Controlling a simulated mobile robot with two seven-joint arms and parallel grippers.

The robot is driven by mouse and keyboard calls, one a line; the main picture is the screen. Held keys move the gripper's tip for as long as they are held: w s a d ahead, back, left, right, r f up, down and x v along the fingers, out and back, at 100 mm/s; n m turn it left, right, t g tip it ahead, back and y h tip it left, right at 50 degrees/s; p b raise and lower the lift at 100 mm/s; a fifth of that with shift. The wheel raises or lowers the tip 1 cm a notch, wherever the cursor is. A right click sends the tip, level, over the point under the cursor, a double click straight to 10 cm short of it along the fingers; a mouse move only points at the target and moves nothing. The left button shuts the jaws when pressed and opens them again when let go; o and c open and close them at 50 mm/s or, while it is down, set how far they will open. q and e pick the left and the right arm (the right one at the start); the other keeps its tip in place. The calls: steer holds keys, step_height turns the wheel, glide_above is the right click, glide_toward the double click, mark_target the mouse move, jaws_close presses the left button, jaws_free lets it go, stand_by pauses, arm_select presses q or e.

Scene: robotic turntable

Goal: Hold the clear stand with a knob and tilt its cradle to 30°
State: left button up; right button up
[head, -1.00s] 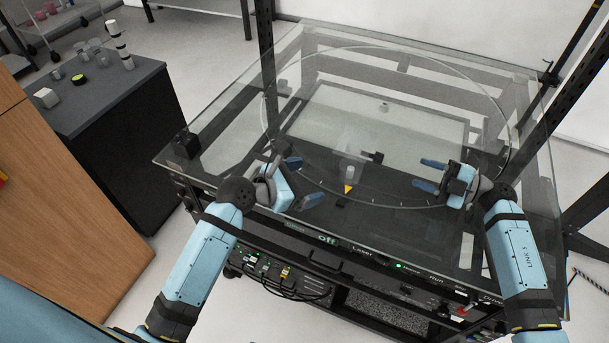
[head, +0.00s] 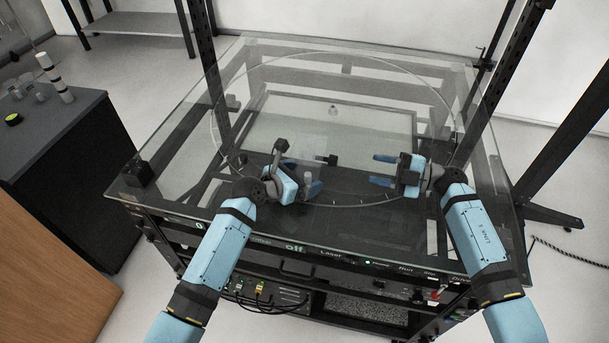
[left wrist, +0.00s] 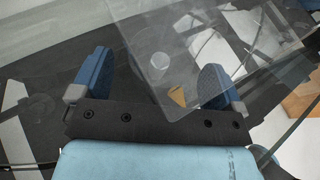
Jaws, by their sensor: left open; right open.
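The clear stand (head: 314,150) stands on the glass turntable (head: 400,195) near its front edge, a pale see-through shape. In the left wrist view the clear stand (left wrist: 200,50) shows as a transparent plate with a round pale knob (left wrist: 160,65) and an orange pointer (left wrist: 177,96). My left gripper (head: 302,180) is open at the stand's left front. Its blue fingers lie either side of the knob in the wrist view, with visible gaps. My right gripper (head: 382,170) is open and empty to the stand's right, apart from it. The cradle's angle cannot be read.
The turntable sits on a large glass-topped frame with equipment and cables (head: 262,290) below. Dark posts (head: 200,70) rise at its sides. A small black block (head: 137,172) sits on the glass's left corner. A dark cabinet (head: 60,150) with small items stands at the left.

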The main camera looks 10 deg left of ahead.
arm_select(q)
steer(key=shift+w+d+f, duration=0.3)
steer(key=shift+w+d, duration=0.1)
steer(key=shift+w, duration=0.1)
steer(key=c, duration=1.2)
arm_select(e)
steer(key=shift+o, duration=0.2)
arm_select(q)
steer(key=shift+o, duration=0.2)
arm_select(e)
steer(key=shift+o, duration=0.9)
step_height(320, 180, up, 6)
steer(key=s+a+f+t, duration=0.1)
steer(key=s+a+t, duration=0.15)
steer(key=t, duration=0.65)
steer(key=m+t+h, duration=0.3)
steer(key=h, duration=0.4)
glide_toward(333, 161)
steer(key=x, duration=1)
steer(key=shift+w+f, duration=0.45)
